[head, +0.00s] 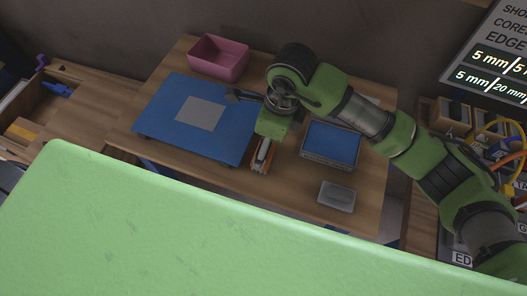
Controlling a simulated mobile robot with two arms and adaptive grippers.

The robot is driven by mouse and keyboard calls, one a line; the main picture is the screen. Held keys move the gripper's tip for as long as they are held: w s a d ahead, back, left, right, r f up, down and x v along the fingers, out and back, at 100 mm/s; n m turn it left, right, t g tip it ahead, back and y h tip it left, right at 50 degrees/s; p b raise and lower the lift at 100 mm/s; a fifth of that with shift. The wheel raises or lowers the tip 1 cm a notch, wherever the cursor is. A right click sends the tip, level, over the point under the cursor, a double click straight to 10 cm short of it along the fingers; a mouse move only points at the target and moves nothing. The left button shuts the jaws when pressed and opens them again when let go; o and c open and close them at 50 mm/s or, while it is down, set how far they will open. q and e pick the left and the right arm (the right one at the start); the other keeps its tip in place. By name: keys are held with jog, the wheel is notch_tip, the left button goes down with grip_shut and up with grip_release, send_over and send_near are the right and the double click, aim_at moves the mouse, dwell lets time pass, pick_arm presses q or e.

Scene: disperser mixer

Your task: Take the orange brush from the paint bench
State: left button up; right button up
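The paint bench (165,70) is a wooden table seen from above. My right arm reaches over it from the right, its wrist above the middle of the bench. The end of this arm, my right gripper (262,150), points down beside the right edge of the blue mat. A narrow orange and pale thing, perhaps the orange brush (262,157), shows at this end, low over the bench. I cannot tell whether the fingers are around it or only near it. My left gripper is not in view.
A blue mat (165,105) with a grey sheet (200,113) lies at left. A pink bin (219,58) stands at the back. A blue-topped tray (331,144) and a small grey dish (337,196) are at right. Bare wood lies between dish and mat.

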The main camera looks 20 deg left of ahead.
aim_at(271, 155)
jog(key=f, duration=0.1)
jog(key=f+p, duration=0.1)
jog(key=f, duration=0.1)
jog(key=shift+s+a+f+p, duration=0.25)
jog(key=shift+s+a+p, duration=0.1)
jog(key=shift+a, duration=0.05)
jog(key=shift+w+f, duration=0.1)
jog(key=shift+f, duration=0.35)
jog(key=c, duration=1.2)
jog(key=shift+c, duration=0.2)
jog(key=shift+a+r, duration=0.1)
